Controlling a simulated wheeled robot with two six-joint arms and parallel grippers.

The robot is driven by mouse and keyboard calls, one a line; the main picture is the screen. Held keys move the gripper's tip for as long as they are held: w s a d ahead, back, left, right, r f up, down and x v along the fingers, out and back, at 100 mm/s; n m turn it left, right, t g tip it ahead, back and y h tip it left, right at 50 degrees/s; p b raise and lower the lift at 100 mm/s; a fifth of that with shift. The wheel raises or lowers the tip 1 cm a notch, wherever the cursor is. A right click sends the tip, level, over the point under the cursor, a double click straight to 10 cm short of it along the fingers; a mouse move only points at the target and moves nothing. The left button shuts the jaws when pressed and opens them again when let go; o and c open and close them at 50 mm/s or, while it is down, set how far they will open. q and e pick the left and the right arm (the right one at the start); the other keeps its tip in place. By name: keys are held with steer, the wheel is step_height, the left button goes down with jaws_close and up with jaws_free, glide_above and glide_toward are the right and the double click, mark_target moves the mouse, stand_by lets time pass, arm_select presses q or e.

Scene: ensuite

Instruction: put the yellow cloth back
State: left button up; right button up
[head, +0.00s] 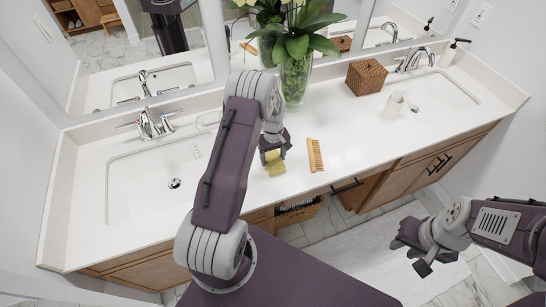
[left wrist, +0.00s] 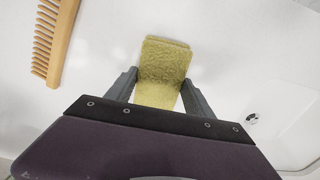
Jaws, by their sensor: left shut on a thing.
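The yellow cloth (head: 275,165) is a small folded piece at the middle of the white counter, right of the left sink. In the left wrist view the cloth (left wrist: 165,62) lies between the two fingers. My left gripper (head: 272,152) points down and is shut on the cloth, at or just above the counter; I cannot tell whether the cloth touches it. My right gripper (head: 425,250) hangs in front of the counter at the right, away from the cloth, with its fingers apart and nothing between them.
A wooden comb (head: 315,155) lies just right of the cloth. A basket (head: 298,212) sits below.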

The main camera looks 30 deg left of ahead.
mark_target(273, 159)
arm_select(q)
steer(key=o, duration=1.2)
step_height(273, 159, up, 12)
steer(key=b, duration=0.2)
steer(key=shift+s+d+r+m+t+b, duration=0.1)
steer(key=shift+s+d+m+t+b, duration=0.15)
steer(key=shift+s+d+m, duration=2.15)
steer(key=shift+s+d+m+t+b, duration=0.2)
steer(key=shift+s+d+m, duration=0.85)
steer(key=shift+s, duration=2.7)
steer(key=shift+s+d+r+m+t+b, duration=0.2)
steer(key=shift+s+d+m, duration=1.55)
steer(key=shift+s, duration=1.3)
